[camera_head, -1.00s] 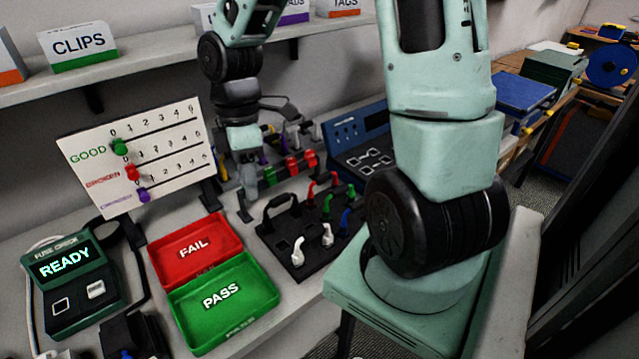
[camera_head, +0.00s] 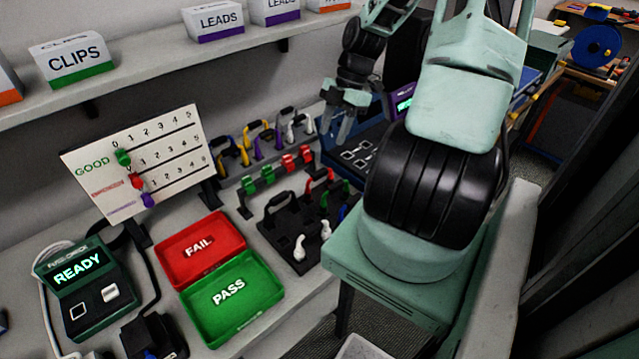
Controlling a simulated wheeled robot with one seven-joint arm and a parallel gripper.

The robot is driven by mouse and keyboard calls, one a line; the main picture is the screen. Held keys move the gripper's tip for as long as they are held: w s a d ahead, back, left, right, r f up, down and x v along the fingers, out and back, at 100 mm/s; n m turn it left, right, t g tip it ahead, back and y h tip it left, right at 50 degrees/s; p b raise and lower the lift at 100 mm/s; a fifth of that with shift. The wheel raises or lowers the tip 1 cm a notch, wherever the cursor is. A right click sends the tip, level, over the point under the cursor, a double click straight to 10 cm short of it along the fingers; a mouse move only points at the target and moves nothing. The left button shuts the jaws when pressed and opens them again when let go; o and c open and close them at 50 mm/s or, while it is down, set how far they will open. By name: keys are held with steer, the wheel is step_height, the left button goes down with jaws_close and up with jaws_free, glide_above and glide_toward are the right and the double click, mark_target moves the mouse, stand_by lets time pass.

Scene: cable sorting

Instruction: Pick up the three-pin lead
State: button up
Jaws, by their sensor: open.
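I cannot tell which item is the three-pin lead. My gripper (camera_head: 339,132) is open and empty, fingers pointing down, to the right of the rack and in front of or over the blue tester (camera_head: 355,158). Its fingers appear apart from the leads.
A black carrier (camera_head: 284,228) holds white, green, red and blue plugs. Red and green holders (camera_head: 268,174) stand behind it. The red FAIL tray (camera_head: 178,268) and green PASS tray (camera_head: 213,328) lie left, beside the fuse checker (camera_head: 92,318). A shelf (camera_head: 180,62) overhangs the back.

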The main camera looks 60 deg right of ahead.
mark_target(319, 172)
steer(key=p+x, duration=0.1)
steer(key=x, duration=0.7)
steer(key=shift+a+f, duration=0.15)
steer(key=shift+f, duration=0.1)
steer(key=p+x, duration=0.1)
steer(key=x, duration=0.3)
steer(key=shift+s+a+f+p, duration=0.1)
steer(key=shift+a+p, duration=0.1)
steer(key=shift+p, duration=0.1)
steer(key=shift+a+f, duration=0.1)
steer(key=shift+f, duration=0.45)
jaws_close()
